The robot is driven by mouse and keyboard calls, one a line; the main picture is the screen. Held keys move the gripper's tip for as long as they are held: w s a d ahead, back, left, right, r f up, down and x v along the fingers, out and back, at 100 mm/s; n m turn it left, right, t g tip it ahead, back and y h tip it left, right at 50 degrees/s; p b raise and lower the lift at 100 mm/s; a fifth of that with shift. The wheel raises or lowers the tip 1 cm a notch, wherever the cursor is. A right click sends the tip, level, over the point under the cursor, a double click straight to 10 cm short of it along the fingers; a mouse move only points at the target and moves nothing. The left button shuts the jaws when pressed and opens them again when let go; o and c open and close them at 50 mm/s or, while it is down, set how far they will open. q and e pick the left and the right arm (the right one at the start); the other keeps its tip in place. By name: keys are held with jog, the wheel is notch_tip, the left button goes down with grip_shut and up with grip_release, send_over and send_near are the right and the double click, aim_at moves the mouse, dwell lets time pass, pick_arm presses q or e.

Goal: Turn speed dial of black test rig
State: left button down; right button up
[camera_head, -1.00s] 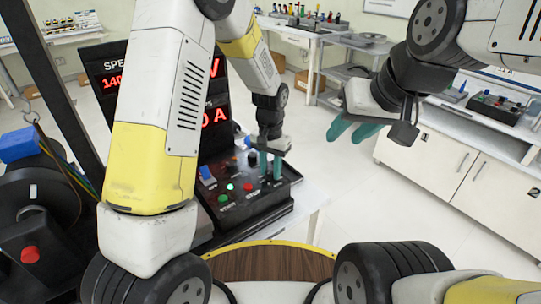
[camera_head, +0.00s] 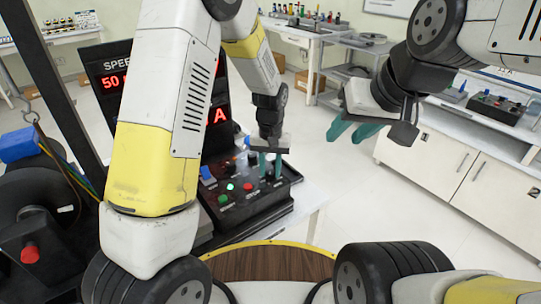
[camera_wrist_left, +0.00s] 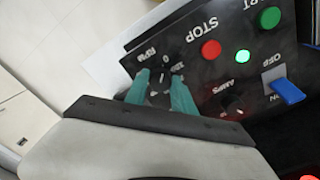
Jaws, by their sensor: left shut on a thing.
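The black test rig (camera_head: 243,210) is a sloped control box on a pale bench, with a tall black display panel (camera_head: 108,115) behind it. The panel reads SPEED with red digits 50; my left arm covers part of it. My left gripper (camera_head: 270,168) points down at the right end of the box, its teal fingers shut on the dial. In the left wrist view the dial (camera_wrist_left: 162,78) sits between the fingers, with an RPM label and scale around it. My right gripper (camera_head: 354,131) is open and empty, in the air well to the right.
A red STOP button (camera_wrist_left: 210,48), a green START button (camera_wrist_left: 270,17), a lit green lamp (camera_wrist_left: 242,56), a smaller AMPS knob (camera_wrist_left: 234,102) and a blue switch (camera_wrist_left: 287,91) share the box. A black machine (camera_head: 30,225) with a red button stands at left.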

aim_at(270, 171)
pick_arm(q)
jog(key=shift+w, duration=0.1)
jog(key=c, duration=1.1)
grip_release()
jog(key=shift+o, duration=0.2)
notch_tip(270, 171, up, 7)
jog(key=shift+r, duration=0.4)
